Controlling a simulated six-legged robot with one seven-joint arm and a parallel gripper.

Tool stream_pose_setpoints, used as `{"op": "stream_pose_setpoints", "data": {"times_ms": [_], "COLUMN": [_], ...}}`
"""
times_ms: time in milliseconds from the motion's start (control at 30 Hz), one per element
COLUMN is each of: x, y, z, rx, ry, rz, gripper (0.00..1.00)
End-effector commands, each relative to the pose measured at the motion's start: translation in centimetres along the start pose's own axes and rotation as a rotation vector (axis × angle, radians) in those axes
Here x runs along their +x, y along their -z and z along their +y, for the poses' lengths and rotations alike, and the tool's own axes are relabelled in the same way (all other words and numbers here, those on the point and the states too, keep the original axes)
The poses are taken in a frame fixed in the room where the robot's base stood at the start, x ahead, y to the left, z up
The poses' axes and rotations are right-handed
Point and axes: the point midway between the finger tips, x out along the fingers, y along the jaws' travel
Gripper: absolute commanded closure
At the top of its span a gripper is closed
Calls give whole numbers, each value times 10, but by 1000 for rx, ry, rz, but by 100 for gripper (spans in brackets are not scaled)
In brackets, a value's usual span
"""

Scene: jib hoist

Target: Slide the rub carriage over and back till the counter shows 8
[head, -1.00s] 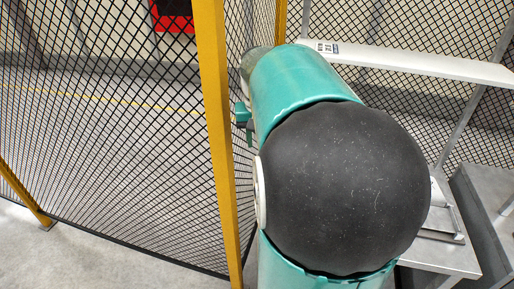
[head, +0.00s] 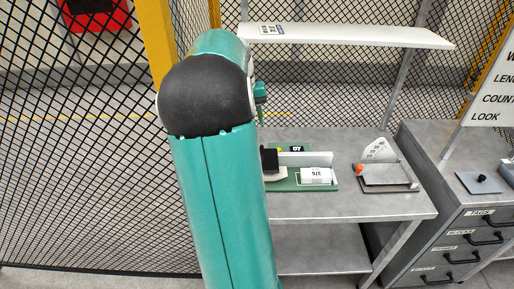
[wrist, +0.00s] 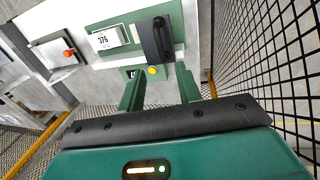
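The rub tester is a green base (head: 325,188) on the grey bench, with a white upright strip along it. Its black carriage block (head: 269,160) sits at the left end, partly behind my arm; in the wrist view the black carriage (wrist: 156,40) lies just beyond my fingers. A white label reads 376 (head: 316,176). A small dark panel (head: 297,148), perhaps the counter, has characters I cannot read surely. A yellow button (wrist: 152,71) shows beside the carriage. My gripper (wrist: 160,88) is open and empty, its two green fingers apart, short of the carriage.
A tray with an orange knob (head: 359,169) and a fan-shaped scale stands to the right on the bench. A white shelf (head: 345,37) is above. Black mesh fencing (head: 90,150) with yellow posts is close on the left. A drawer cabinet (head: 460,235) stands at the right.

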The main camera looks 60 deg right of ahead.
Motion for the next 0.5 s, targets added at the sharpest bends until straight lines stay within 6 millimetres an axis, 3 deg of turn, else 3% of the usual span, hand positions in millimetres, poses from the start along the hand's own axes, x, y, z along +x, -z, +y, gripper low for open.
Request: {"op": "stream_pose_setpoints", "data": {"times_ms": [500], "x": [99], "y": [-1], "z": [0], "rx": [-1], "ry": [0], "rz": [-4], "gripper": [66]}}
